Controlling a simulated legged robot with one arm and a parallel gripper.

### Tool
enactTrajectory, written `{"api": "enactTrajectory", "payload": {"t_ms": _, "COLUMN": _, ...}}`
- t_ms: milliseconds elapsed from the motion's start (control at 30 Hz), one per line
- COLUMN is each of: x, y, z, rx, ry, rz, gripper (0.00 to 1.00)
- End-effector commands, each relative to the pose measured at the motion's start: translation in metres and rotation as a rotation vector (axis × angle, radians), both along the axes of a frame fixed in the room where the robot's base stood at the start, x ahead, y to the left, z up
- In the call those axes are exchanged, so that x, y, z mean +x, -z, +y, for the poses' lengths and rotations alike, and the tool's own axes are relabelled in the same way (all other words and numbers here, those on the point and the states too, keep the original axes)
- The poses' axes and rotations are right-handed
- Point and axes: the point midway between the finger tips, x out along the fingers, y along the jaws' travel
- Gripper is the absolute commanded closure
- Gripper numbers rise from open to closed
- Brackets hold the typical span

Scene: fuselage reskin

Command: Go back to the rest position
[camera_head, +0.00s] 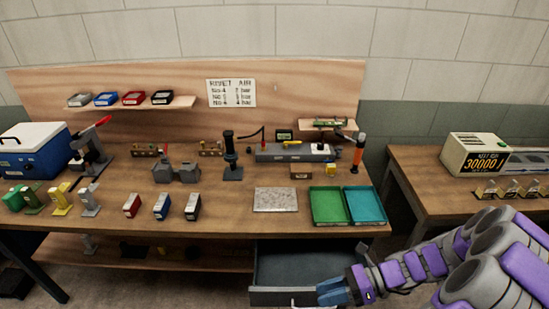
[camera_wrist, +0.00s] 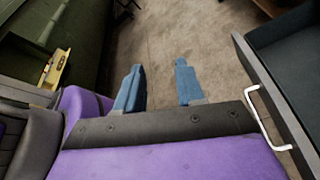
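My gripper (camera_head: 331,292) is at the lower middle right of the head view, at the end of my purple and grey arm. It is in front of the workbench, close to the open drawer (camera_head: 277,295). In the wrist view my gripper's two blue fingers (camera_wrist: 158,86) stand apart with only floor between them, so it is open and empty. The drawer and its white handle (camera_wrist: 266,115) are just to the right of the fingers there. The gripper does not visibly touch the handle.
The workbench (camera_head: 235,212) holds a green tray (camera_head: 327,206), a teal tray (camera_head: 365,206), a grey plate (camera_head: 275,200) and several small tools and bins. A second table (camera_head: 430,195) with a beige display box (camera_head: 474,153) stands at right. Floor (camera_wrist: 180,40) is clear below the fingers.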

Motion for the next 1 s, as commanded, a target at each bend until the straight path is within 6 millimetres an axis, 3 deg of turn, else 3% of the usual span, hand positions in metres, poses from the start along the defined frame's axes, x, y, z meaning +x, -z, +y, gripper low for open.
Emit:
{"api": "enactTrajectory", "payload": {"t_ms": 200, "x": -0.029, "y": -0.042, "z": 0.026, "rx": -0.105, "ry": -0.275, "rz": -0.242, "gripper": 0.62}}
{"api": "enactTrajectory", "payload": {"t_ms": 500, "x": -0.076, "y": -0.083, "z": 0.043, "rx": -0.229, "ry": -0.649, "rz": -0.539, "gripper": 0.62}}
{"api": "enactTrajectory", "payload": {"t_ms": 767, "x": -0.118, "y": -0.11, "z": 0.042, "rx": -0.325, "ry": -0.972, "rz": -0.767, "gripper": 0.62}}
{"api": "enactTrajectory", "payload": {"t_ms": 1000, "x": -0.154, "y": -0.13, "z": 0.03, "rx": -0.408, "ry": -1.268, "rz": -0.948, "gripper": 0.62}}
